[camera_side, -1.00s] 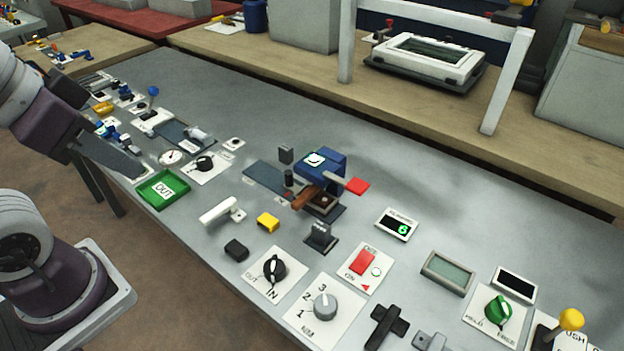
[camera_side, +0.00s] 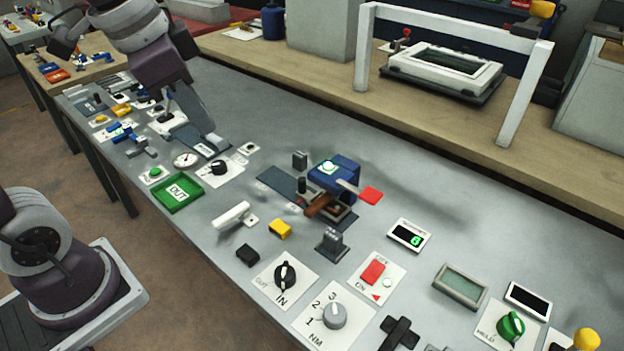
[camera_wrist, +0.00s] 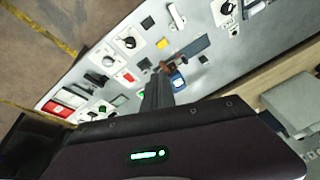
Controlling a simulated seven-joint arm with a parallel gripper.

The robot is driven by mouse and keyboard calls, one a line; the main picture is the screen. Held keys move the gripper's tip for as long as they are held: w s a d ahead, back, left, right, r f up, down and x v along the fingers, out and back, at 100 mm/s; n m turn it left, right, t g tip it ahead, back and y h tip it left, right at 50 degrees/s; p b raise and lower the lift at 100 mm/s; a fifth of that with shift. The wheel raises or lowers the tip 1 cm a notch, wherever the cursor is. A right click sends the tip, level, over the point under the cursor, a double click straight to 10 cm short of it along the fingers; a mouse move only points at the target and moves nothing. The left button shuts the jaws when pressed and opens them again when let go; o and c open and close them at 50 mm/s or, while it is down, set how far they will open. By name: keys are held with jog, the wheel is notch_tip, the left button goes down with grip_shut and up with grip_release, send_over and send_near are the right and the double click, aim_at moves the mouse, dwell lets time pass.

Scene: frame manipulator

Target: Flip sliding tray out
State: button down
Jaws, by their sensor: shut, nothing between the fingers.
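A green tray (camera_side: 167,205) with a white "OUT" label lies near the table's front edge, left of centre in the side view. An "IN/OUT" knob (camera_side: 285,275) sits on a white plate nearer the camera; its pointer seems turned toward "IN". The knob also shows in the wrist view (camera_wrist: 129,42). My gripper (camera_side: 209,131) comes down from the upper left, behind the green tray and apart from it, over a dark labelled plate. Its dark fingers also show in the wrist view (camera_wrist: 161,76), shut and empty. I cannot tell whether the fingers touch the plate.
A blue device (camera_side: 335,174) with a brown lever and a red tab stands mid-table. A white handle (camera_side: 232,214), a yellow block (camera_side: 280,229) and a black block (camera_side: 247,254) lie between tray and knob. The table behind the blue device is clear.

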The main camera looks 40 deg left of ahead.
jog(key=w+a+f+m+g+h, duration=0.1)
jog(key=w+f+m, duration=0.2)
jog(key=w, duration=0.4)
jog(key=w+a+f+m+g, duration=0.1)
jog(key=w+f+m, duration=0.15)
jog(key=w, duration=0.55)
jog(key=w+a+f+m+g+h, duration=0.1)
jog(key=w+a+f+m+h, duration=0.2)
jog(key=w+f, duration=0.7)
notch_tip(320, 180, down, 4)
jog(key=a+m, duration=0.2)
jog(key=m, duration=0.1)
jog(key=shift+w+a+f, duration=0.15)
jog(key=shift+w+a, duration=0.05)
jog(key=shift+w, duration=0.15)
jog(key=shift+f, duration=0.1)
send_over(308, 193)
notch_tip(308, 193, down, 9)
jog(key=shift+f, duration=0.1)
jog(key=a, duration=1.2)
jog(key=shift+s+a, duration=0.1)
jog(key=shift+a, duration=0.3)
